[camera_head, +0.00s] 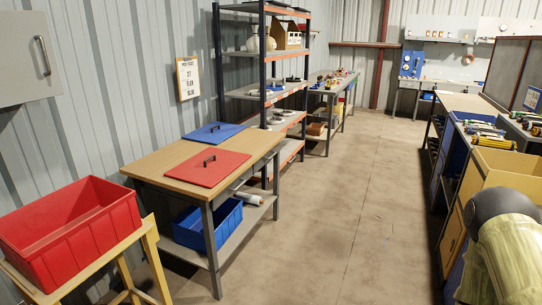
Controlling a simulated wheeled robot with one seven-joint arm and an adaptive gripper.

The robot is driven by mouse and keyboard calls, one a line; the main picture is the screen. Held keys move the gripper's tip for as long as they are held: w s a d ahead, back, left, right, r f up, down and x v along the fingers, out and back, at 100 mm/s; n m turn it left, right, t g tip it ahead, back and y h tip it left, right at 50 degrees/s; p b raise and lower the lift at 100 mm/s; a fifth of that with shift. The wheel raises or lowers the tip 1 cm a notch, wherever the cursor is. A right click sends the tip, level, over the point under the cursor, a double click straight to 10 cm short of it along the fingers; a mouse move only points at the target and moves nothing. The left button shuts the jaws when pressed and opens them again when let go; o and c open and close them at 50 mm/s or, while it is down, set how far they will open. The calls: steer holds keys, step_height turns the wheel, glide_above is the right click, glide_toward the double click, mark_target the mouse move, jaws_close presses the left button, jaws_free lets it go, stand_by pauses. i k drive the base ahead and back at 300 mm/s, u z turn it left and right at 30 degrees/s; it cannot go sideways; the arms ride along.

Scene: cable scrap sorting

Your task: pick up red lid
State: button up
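The red lid (208,167) is a flat red panel with a dark handle on top. It lies on the wooden-topped table (150,163) left of the middle in the head view. A blue lid (213,132) with a dark handle lies behind it on the same table, apart from it. A part of my arm shows at the lower right. My gripper is not in view.
A red bin (70,232) stands on a yellow stand (148,242) at the lower left. A blue bin (208,222) sits on the table's lower shelf. A tall shelf rack (263,75) stands behind the table. The central floor (345,215) is clear. Benches line the right side.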

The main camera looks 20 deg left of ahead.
mark_target(210, 166)
steer(key=z, duration=0.2)
steer(key=i, duration=1.6)
steer(key=u, duration=1)
steer(key=i, duration=0.95)
steer(key=u, duration=0.95)
